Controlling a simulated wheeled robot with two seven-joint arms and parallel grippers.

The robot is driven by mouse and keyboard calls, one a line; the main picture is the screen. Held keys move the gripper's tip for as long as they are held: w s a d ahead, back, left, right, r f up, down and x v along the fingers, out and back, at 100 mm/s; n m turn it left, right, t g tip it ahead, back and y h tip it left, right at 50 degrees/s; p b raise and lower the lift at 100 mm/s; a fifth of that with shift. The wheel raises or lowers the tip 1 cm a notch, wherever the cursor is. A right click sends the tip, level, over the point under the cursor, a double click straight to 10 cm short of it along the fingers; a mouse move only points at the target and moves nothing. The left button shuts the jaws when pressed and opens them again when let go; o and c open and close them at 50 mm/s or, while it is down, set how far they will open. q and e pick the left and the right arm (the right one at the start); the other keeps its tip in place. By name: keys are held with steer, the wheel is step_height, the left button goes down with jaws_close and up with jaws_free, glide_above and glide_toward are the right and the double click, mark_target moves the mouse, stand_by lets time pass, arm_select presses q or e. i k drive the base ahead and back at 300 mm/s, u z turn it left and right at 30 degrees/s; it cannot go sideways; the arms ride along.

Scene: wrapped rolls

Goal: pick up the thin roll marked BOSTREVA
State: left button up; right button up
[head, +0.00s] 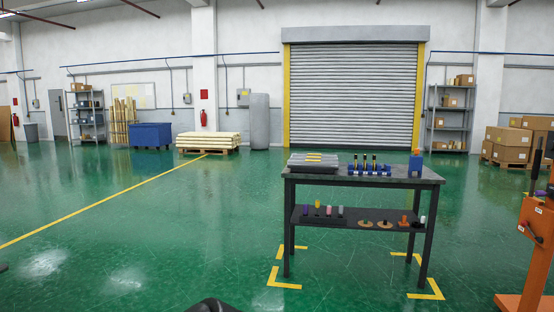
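A dark two-level table (416,182) stands on the green floor ahead, right of the middle. On its lower shelf (350,221) small upright cylinders stand at the left: a purple one (305,210), a yellow one (317,208), a pink one (328,210) and a grey one (340,211). They may be rolls; no lettering is readable, so I cannot tell which is marked BOSTREVA. On the top, several slim dark and yellow upright items (364,163) stand by blue holders. Neither of my grippers shows.
A grey case or stack (313,166) lies on the table top's left; an orange-and-blue item (416,163) stands at its right. Flat discs (366,224) lie on the lower shelf. An orange machine (536,235) stands at the right. The floor before the table is clear.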

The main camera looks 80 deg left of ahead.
mark_target(306, 163)
steer(key=u, duration=1.2)
steer(key=i, duration=0.8)
steer(key=u, duration=1.4)
steer(key=i, duration=4.4)
steer(key=z, duration=0.3)
